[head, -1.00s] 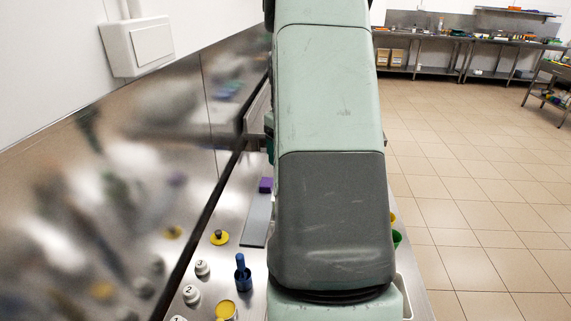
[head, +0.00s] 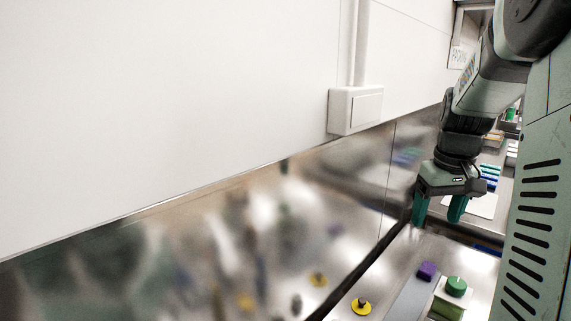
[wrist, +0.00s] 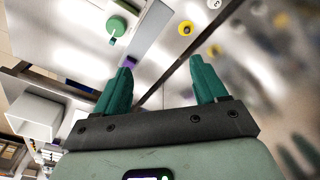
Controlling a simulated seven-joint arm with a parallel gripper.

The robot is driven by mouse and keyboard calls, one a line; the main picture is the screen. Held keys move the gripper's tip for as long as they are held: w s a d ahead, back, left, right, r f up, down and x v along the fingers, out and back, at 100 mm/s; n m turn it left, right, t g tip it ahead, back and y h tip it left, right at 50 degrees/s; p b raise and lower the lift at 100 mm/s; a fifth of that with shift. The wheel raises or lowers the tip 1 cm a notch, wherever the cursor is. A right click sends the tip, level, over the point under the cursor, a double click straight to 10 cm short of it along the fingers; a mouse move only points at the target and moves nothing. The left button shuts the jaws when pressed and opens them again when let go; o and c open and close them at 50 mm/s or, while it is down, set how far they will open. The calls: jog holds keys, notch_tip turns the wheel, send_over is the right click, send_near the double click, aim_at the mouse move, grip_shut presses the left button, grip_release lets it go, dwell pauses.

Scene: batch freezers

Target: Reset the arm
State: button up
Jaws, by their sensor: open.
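My gripper (head: 440,212) hangs over the steel counter by the wall in the head view, its two green fingers apart and pointing down. The wrist view also shows my gripper (wrist: 163,88) open, with nothing between its fingers. In the head view a purple block (head: 427,271), a round green piece (head: 456,286) and a yellow disc with a dark knob (head: 361,306) lie on the counter, nearer than the gripper and below it. The wrist view shows the green piece (wrist: 122,27) and a yellow ring-like piece (wrist: 186,28) clear of the fingers.
A steel splash panel (head: 330,215) and a white wall with a switch box (head: 356,109) run along the left of the counter. Several blue and green sticks (head: 489,176) lie beyond the gripper. A white open box (wrist: 36,117) shows at left in the wrist view.

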jog(key=s+a+r+t, duration=0.1)
jog(key=s+a+r, duration=0.35)
jog(key=a, duration=0.35)
jog(key=s+a+r+t, duration=0.2)
jog(key=s+a+r, duration=0.25)
jog(key=a, duration=0.35)
jog(key=s+a, duration=0.2)
jog(key=s, duration=0.4)
jog(key=s+a+f+t, duration=0.1)
jog(key=s+a, duration=0.1)
jog(key=s, duration=0.5)
jog(key=shift+s+a, duration=0.15)
jog(key=shift+a, duration=0.15)
